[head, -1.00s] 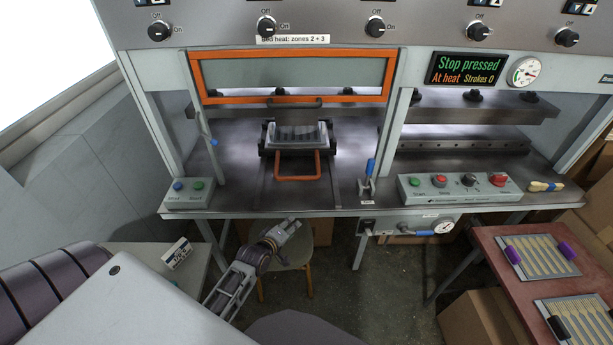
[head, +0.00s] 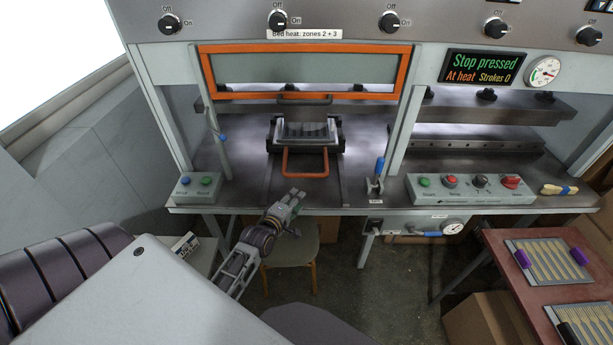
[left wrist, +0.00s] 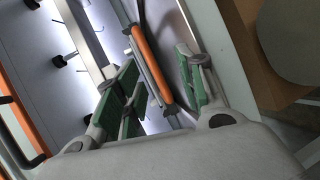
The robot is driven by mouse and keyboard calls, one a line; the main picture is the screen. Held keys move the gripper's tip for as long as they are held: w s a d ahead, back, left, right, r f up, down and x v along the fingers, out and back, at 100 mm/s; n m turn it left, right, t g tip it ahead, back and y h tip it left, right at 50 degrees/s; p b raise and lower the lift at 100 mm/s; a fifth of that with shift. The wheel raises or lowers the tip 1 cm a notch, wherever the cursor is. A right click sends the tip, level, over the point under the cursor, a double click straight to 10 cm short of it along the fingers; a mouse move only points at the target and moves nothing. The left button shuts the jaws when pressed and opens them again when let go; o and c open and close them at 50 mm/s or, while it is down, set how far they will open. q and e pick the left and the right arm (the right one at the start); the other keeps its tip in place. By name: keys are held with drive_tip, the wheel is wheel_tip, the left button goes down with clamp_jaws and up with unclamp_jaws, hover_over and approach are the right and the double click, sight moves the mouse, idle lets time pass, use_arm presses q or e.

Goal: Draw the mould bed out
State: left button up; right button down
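The mould bed (head: 306,131) sits on the steel press table under the left opening of the press. Its orange-brown loop handle (head: 306,174) sticks out toward me. My left gripper (head: 296,194) is just in front of the table's front edge, close to the handle and apart from it in the head view. In the left wrist view my left gripper (left wrist: 160,80) is open, with green pads on its fingers. An orange bar (left wrist: 146,58), likely the handle, shows between and beyond the fingers; I cannot tell whether they touch it. My right gripper is not in view.
The orange-framed guard (head: 306,95) stands above the mould bed with a gap under it. A blue-knobbed lever (head: 379,168) stands right of the bed, a button box (head: 196,186) left. A stool (head: 290,250) is below the table edge.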

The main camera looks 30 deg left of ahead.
sight(306, 175)
use_arm(q)
drive_tip(key=shift+w+a+r+n+t+y, duration=0.2)
drive_tip(key=shift+a+r+n, duration=0.15)
drive_tip(key=shift+a+n, duration=0.2)
drive_tip(key=shift+w+a+r+n+t+y, duration=0.1)
drive_tip(key=shift+a+r+n+t, duration=0.15)
drive_tip(key=shift+a+n, duration=0.3)
drive_tip(key=shift+w, duration=0.1)
drive_tip(key=shift+p+x, duration=0.45)
drive_tip(key=shift+x, duration=6.35)
clamp_jaws()
